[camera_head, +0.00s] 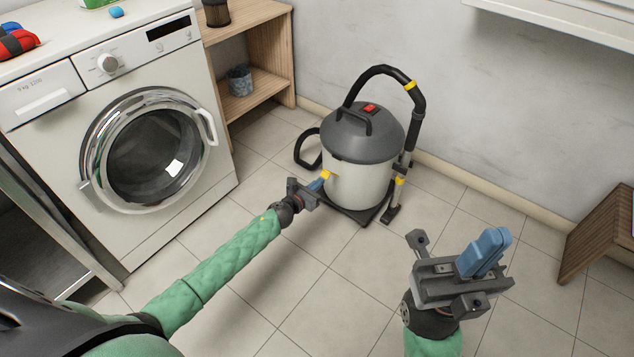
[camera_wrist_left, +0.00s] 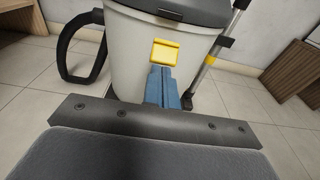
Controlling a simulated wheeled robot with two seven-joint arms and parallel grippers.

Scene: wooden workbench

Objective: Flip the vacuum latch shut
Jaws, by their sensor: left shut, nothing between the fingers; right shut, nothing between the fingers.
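The vacuum (camera_head: 358,183) stands on the tiled floor, with a light drum and a dark grey lid. Its yellow latch (camera_head: 327,175) is on the drum's front left side. The latch also shows in the left wrist view (camera_wrist_left: 165,53), just below the lid's rim. My left gripper (camera_head: 321,182) is shut and empty, its blue fingertips right at the latch's lower edge. The left wrist view cannot show whether they touch it. My right gripper (camera_head: 484,252) is shut and empty, over the floor at the right, away from the vacuum.
The vacuum hose (camera_head: 420,105) arches behind and right of the drum. A washing machine (camera_head: 50,135) stands at the left, beside a wooden shelf (camera_head: 285,60). A wooden piece of furniture (camera_head: 590,235) is at the right edge. The floor between is clear.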

